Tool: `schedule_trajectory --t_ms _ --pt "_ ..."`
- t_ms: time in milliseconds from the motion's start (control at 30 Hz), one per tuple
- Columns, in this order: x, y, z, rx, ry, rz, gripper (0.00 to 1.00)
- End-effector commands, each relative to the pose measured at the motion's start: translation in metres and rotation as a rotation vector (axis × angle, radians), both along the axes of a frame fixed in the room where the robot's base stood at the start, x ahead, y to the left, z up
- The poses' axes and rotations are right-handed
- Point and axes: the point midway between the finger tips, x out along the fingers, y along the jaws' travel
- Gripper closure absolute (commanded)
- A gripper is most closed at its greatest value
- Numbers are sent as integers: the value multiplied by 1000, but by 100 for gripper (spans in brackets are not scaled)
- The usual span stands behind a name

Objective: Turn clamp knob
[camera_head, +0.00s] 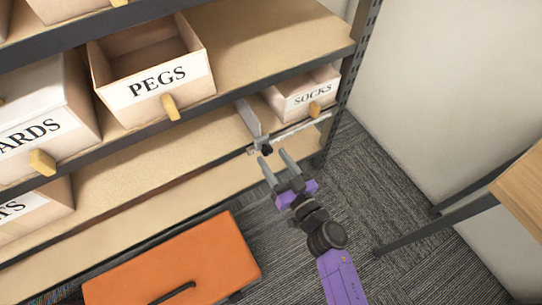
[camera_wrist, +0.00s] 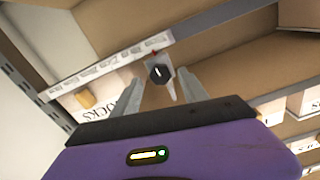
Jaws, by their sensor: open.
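A dark, round clamp knob (camera_head: 267,150) sits at the front of a grey upright plate (camera_head: 249,118) on the shelf edge. In the wrist view the knob (camera_wrist: 158,73) has a light mark on its face, with a small red pointer just above it. A pale rail with scale markings (camera_head: 302,130) runs along the shelf edge beside it; the rail also shows in the wrist view (camera_wrist: 110,71). My gripper (camera_head: 273,157) is open and empty, just in front of the knob. In the wrist view the knob appears between the fingertips (camera_wrist: 160,78); I see no clear contact.
A PEGS box (camera_head: 150,75) is on the left. A wooden table (camera_head: 522,190) stands at right, with bare carpet between.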

Motion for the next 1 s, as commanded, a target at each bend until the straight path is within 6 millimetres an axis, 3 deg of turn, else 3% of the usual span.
schedule_trajectory --t_ms 200,500,767,1000 --pt "17 12 -1 0 0 2 48" --pt "18 13 0 0 0 1 48" --pt "18 13 0 0 0 1 97" --pt "18 13 0 -7 -5 1 100"
